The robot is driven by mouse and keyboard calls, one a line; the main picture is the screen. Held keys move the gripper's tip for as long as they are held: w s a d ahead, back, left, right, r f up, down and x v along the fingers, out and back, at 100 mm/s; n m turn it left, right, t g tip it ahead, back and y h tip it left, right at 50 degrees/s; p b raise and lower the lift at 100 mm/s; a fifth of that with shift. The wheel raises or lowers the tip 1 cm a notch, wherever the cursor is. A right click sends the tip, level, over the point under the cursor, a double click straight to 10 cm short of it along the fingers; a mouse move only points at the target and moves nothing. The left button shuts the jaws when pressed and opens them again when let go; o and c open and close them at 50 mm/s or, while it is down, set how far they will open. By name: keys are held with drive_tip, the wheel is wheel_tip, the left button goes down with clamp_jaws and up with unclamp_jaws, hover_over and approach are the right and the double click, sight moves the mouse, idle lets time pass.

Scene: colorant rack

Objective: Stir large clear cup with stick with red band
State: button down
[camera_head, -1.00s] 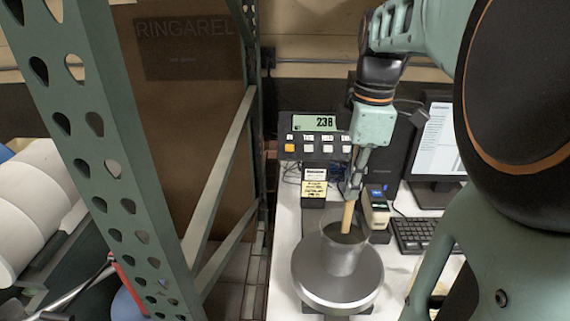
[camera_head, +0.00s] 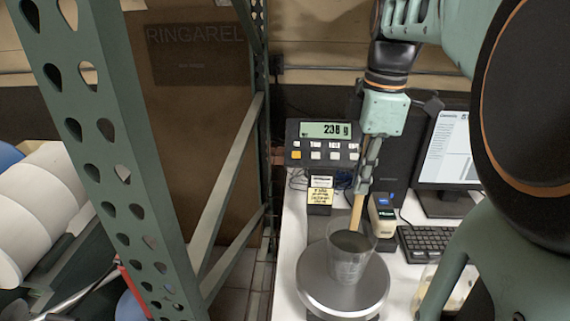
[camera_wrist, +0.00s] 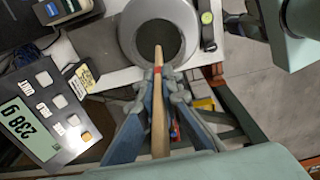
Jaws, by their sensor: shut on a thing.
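The large clear cup (camera_head: 349,264) stands upright on the round metal plate of the scale (camera_head: 318,298), with dark contents in it. It also shows from above in the wrist view (camera_wrist: 137,55). My gripper (camera_head: 364,182) is shut on the wooden stick (camera_head: 357,212) above and behind the cup. In the wrist view, the stick (camera_wrist: 159,115) runs between my fingertips (camera_wrist: 158,82), with its red band (camera_wrist: 158,70) just beyond them. Its tip overlaps the cup's dark opening there. In the head view, its lower end meets the cup's back rim; I cannot tell how deep it reaches.
The scale display (camera_head: 322,143) stands behind the plate and reads 238 g. A small device (camera_head: 382,213), a keyboard (camera_head: 428,243) and a monitor (camera_head: 448,155) are to the right. A perforated green rack post (camera_head: 100,150) rises at the left.

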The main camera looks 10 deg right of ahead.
idle(0.3)
drive_tip(key=shift+r, duration=2.5)
